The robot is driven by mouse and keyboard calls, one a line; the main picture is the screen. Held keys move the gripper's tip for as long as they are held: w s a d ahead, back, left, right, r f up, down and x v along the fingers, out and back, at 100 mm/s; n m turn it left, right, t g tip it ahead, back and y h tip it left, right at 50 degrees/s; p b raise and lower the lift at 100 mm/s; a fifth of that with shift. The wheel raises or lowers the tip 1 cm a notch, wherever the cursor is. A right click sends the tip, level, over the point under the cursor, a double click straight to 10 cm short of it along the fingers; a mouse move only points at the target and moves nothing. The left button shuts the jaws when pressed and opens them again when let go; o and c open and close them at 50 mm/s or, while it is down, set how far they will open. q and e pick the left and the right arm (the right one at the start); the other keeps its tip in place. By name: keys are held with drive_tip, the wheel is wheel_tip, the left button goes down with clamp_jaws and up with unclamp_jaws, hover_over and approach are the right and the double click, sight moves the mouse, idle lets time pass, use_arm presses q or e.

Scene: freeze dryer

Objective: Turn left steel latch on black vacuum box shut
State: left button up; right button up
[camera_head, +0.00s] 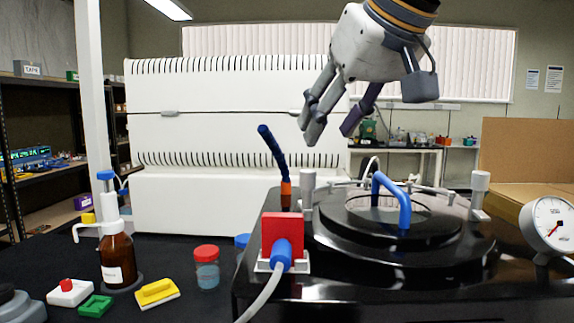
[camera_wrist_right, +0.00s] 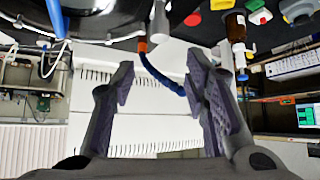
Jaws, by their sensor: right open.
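The black vacuum box (camera_head: 350,292) stands at the lower right in the head view, with a round dark lid (camera_head: 450,245) on top bearing a blue handle (camera_head: 404,206). The left steel latch (camera_head: 308,188) is an upright silver cylinder at the lid's left side. The right steel latch (camera_head: 480,187) stands at the far right of the lid. My right gripper (camera_head: 332,128) is open and empty, above the left latch and apart from it. In the wrist view its two fingers (camera_wrist_right: 160,80) are spread, and the left latch (camera_wrist_right: 158,22) shows near the top edge.
A red block (camera_head: 282,232) with a blue hose fitting sits at the box's front left corner. A blue tube (camera_head: 272,145) with an orange end rises beside the latch. A round gauge (camera_head: 547,222) is at the right. A brown bottle (camera_head: 118,255) and a red-lidded jar (camera_head: 207,270) stand left.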

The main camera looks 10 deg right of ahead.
sight(308, 170)
drive_tip(key=x, duration=1)
drive_tip(key=shift+f, duration=0.5)
drive_tip(key=shift+s, duration=0.1)
clamp_jaws()
